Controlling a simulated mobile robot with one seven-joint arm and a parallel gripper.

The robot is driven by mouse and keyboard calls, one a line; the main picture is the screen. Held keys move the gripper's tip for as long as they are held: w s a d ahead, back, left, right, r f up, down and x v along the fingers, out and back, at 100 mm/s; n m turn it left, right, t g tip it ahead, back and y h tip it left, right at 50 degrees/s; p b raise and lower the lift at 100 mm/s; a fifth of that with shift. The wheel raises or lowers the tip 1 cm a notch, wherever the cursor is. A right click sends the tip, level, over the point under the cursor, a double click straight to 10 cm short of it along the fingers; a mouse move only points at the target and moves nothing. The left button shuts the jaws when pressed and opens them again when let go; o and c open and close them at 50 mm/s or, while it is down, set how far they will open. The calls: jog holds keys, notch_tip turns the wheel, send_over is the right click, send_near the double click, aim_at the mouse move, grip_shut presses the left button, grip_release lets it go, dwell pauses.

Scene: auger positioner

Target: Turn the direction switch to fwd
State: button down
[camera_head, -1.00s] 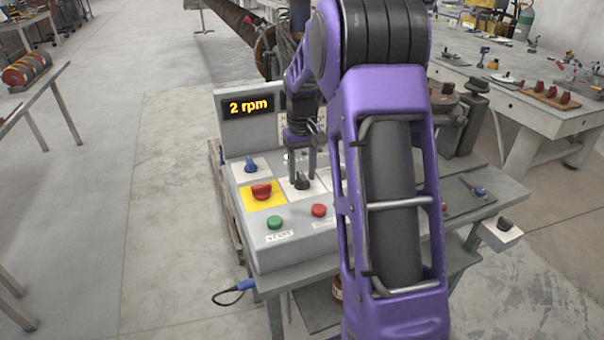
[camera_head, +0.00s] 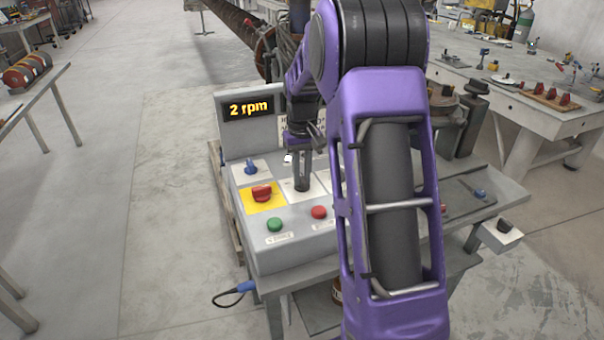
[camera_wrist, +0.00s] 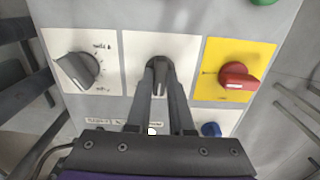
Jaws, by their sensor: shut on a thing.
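A grey control box (camera_head: 265,238) carries several knobs and buttons. My gripper (camera_head: 302,186) reaches down to the middle white plate. In the wrist view its two fingers are closed around a dark switch knob (camera_wrist: 159,77) on the white plate (camera_wrist: 136,52), one finger on each side. I cannot read the plate's markings, so which position the knob points to is unclear.
A red knob (camera_head: 262,193) on a yellow plate and a blue knob (camera_head: 250,168) sit close by. A grey dial knob (camera_wrist: 75,72) is on the other side. Green (camera_head: 275,224) and red (camera_head: 319,212) buttons are in front. The display (camera_head: 248,107) reads 2 rpm.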

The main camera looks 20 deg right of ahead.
aim_at(302, 177)
jog(key=m+p, duration=0.2)
jog(key=m, duration=0.2)
jog(key=shift+r, duration=0.15)
jog(key=shift+m+p, duration=0.85)
jog(key=shift+m, duration=1.45)
jog(key=shift+w, duration=0.1)
jog(key=c, duration=0.8)
grip_release()
notch_tip(302, 177, up, 17)
jog(key=p, duration=0.2)
